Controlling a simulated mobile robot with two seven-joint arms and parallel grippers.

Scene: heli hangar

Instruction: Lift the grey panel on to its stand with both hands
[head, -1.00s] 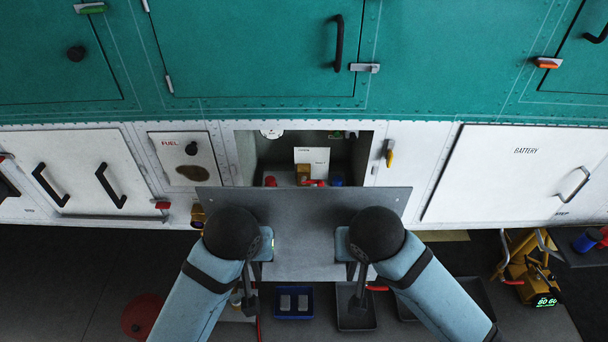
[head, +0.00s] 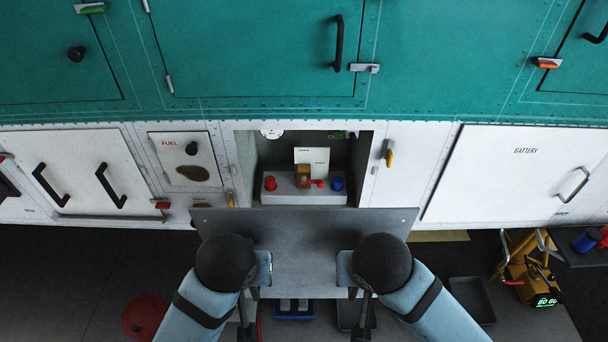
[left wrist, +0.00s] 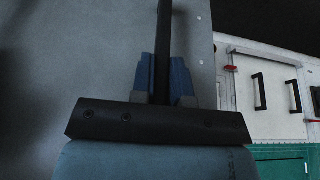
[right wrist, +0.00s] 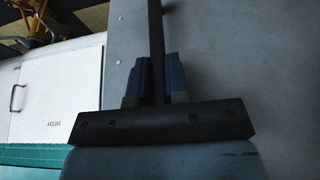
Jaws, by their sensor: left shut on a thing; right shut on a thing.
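The grey panel (head: 300,230) is a flat, wide plate in front of the open bay in the head view. My left gripper (head: 256,284) and right gripper (head: 351,284) are side by side at its near face. In the left wrist view my left gripper (left wrist: 166,75) is shut on a black bar handle (left wrist: 165,25) that runs in front of the panel (left wrist: 115,45). In the right wrist view my right gripper (right wrist: 159,75) is shut on a similar black bar (right wrist: 155,25), with the panel (right wrist: 230,60) behind. I cannot make out a stand.
The open bay (head: 252,165) holds a grey block (head: 325,195) with red and blue knobs. Blue (head: 294,310) and dark trays lie below the panel. A yellow cart (head: 530,270) stands at right, a red disc (head: 145,315) at left. The dark floor at left is mostly clear.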

